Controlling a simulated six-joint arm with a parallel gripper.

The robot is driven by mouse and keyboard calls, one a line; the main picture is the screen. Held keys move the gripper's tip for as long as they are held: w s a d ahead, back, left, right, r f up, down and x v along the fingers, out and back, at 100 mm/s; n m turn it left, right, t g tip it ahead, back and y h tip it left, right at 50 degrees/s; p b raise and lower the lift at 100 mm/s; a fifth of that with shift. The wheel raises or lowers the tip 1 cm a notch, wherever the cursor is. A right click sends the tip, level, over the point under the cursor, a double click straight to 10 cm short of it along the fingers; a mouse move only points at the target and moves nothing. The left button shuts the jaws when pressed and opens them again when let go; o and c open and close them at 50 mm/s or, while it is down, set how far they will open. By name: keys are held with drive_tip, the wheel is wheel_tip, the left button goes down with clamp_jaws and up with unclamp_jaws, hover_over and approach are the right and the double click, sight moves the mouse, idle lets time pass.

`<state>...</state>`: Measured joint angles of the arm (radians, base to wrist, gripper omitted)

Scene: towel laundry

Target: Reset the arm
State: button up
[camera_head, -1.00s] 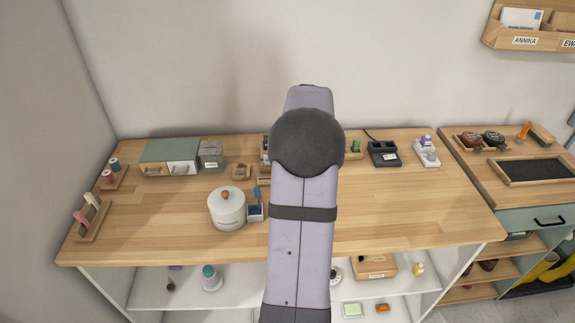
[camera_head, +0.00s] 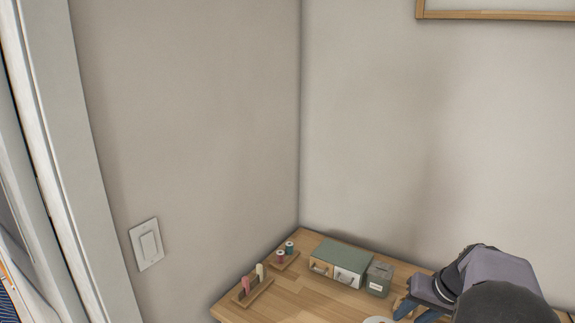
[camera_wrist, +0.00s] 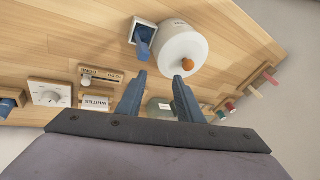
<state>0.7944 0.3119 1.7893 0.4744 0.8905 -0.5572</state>
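My gripper (camera_wrist: 159,77) is open in the wrist view, with a clear gap between its two blue fingers and nothing held. The fingers point over the wooden tabletop (camera_wrist: 65,50), towards a white lidded pot (camera_wrist: 176,43) with an orange knob. I cannot tell the height of the fingers above the table. In the head view my gripper (camera_head: 412,308) shows partly at the lower right, its blue fingers pointing down, with my arm partly cut off by the frame.
A green-topped drawer box (camera_head: 341,257), a grey box (camera_head: 378,280), thread spools (camera_head: 285,252) and a wooden holder (camera_head: 254,291) stand near the wall corner. A blue-handled tool in a square cup (camera_wrist: 146,35), a dial box (camera_wrist: 48,94) and labelled trays (camera_wrist: 96,101) are near my gripper.

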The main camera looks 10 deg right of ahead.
drive_tip(key=shift+m+y, duration=0.4)
drive_tip(key=shift+y, duration=0.4)
drive_tip(key=a, duration=0.3)
drive_tip(key=a+r, duration=0.1)
drive_tip(key=a, duration=0.5)
drive_tip(key=shift+r+p, duration=0.2)
drive_tip(key=shift+p, duration=0.2)
drive_tip(key=s+a+f+n+g+h+b, duration=0.25)
drive_tip(key=s+a+f, duration=0.25)
drive_tip(key=s+a, duration=0.35)
drive_tip(key=s+a+f+n+g+h+b, duration=0.1)
drive_tip(key=s+a+f+n+g, duration=0.1)
drive_tip(key=s+a+f+n, duration=0.4)
wheel_tip(320, 180, down, 7)
drive_tip(key=s+a+m+b, duration=0.1)
drive_tip(key=a+m+b, duration=0.1)
drive_tip(key=b, duration=0.5)
drive_tip(key=shift+s+a+f, duration=0.2)
drive_tip(key=shift+s+a, duration=0.05)
drive_tip(key=shift+y, duration=0.25)
wheel_tip(320, 180, up, 5)
drive_tip(key=p, duration=0.5)
drive_tip(key=shift+r, duration=0.15)
